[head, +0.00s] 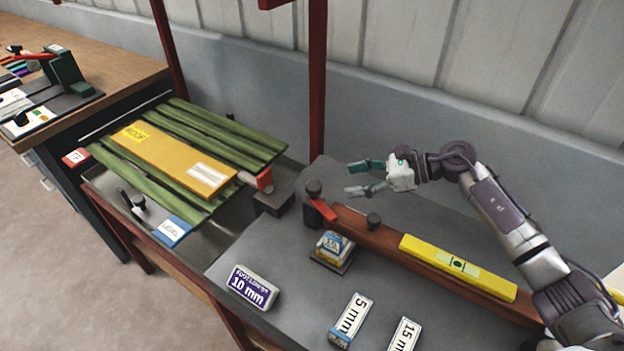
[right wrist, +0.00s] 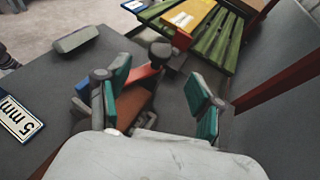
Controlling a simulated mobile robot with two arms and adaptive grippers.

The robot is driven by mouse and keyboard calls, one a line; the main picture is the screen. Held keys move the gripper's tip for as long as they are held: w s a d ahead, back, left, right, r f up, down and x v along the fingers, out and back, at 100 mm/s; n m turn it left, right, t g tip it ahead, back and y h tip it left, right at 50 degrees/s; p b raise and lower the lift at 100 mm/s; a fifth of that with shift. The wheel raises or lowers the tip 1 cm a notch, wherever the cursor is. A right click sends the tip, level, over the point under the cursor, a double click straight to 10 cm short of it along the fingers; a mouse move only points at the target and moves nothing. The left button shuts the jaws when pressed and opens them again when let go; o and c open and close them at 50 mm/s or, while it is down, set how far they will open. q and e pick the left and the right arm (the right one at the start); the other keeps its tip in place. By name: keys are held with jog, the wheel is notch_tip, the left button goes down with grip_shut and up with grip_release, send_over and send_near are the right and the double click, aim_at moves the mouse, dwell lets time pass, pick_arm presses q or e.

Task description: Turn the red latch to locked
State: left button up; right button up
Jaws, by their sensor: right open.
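The red latch (head: 322,208) sits at the left end of a brown beam (head: 375,236) on the grey bench, beside a black knob (head: 313,188). In the right wrist view the red latch (right wrist: 141,74) lies between and beyond the fingers, near the dark knob (right wrist: 160,50). My right gripper (head: 355,177) is open and empty, to the right of and behind the latch, with its fingers pointing left. It also shows in the right wrist view (right wrist: 160,85), with teal pads spread apart. I see no contact with the latch. My left gripper is not in view.
Labelled blocks, 10 mm (head: 252,288), 5 mm (head: 350,320) and 15 mm (head: 403,337), lie in front. Green slats (head: 245,140) with a yellow board (head: 165,155) are at left. A red post (head: 317,80) rises behind.

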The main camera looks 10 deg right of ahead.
aim_at(316, 185)
jog(key=p+x, duration=0.2)
jog(key=x, duration=0.7)
jog(key=shift+w+a, duration=0.15)
jog(key=shift+a, duration=0.1)
jog(key=shift+w+a+f, duration=0.15)
jog(key=shift+a+f, duration=0.15)
jog(key=shift+a, duration=0.05)
grip_shut()
